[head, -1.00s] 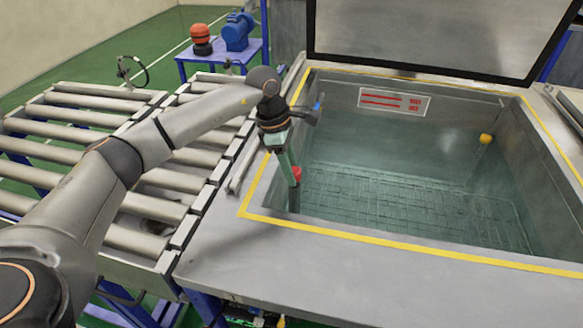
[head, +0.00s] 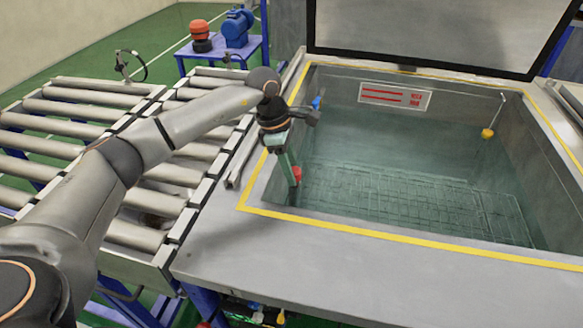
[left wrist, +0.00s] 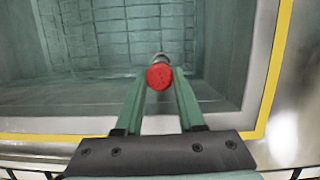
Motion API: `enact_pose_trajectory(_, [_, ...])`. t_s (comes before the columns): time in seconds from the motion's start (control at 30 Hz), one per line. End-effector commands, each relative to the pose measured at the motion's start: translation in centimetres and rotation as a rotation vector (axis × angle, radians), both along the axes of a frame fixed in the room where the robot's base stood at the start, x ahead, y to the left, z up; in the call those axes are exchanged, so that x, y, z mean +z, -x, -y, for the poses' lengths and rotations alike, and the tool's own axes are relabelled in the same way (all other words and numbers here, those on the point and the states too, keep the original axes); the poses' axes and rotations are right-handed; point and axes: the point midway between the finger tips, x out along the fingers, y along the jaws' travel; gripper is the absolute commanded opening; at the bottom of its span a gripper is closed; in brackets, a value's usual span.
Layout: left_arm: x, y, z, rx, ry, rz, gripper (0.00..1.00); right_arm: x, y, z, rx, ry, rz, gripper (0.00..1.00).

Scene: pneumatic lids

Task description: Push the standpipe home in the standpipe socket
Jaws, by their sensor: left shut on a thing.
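The standpipe (head: 292,198) is a grey pipe with a red cap at the near left corner inside the tank. Its red cap (left wrist: 159,76) shows end-on in the left wrist view, and its lower part is hidden under the cap or in the water. My left gripper (head: 291,174) reaches down over the tank's left wall. Its two green fingers are shut on the standpipe, one on each side of the cap in the left wrist view. The standpipe socket is not visible, so I cannot tell how deep the pipe sits. My right gripper is not in view.
The tank (head: 390,240) has a yellow-lined rim and greenish water over a grid floor. A yellow float (head: 487,133) hangs at the right. The raised lid (head: 425,35) stands behind. A roller conveyor (head: 65,107) runs at the left; a blue table (head: 220,54) holds equipment.

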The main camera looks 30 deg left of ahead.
Motion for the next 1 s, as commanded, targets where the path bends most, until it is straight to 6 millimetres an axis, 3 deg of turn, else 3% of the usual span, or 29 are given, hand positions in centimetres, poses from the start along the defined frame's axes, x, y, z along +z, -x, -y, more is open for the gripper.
enact_pose_trajectory(0.7, [-1.5,-0.1,0.0,0.000,0.001,0.003,0.00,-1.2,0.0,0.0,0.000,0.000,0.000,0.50])
enact_pose_trajectory(0.73, [-1.4,-0.1,0.0,0.000,0.001,0.003,0.41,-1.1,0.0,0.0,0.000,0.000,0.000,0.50])
enact_pose_trajectory(1.0, [-1.5,0.0,0.0,0.000,0.001,0.001,0.72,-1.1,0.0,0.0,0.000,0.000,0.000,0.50])
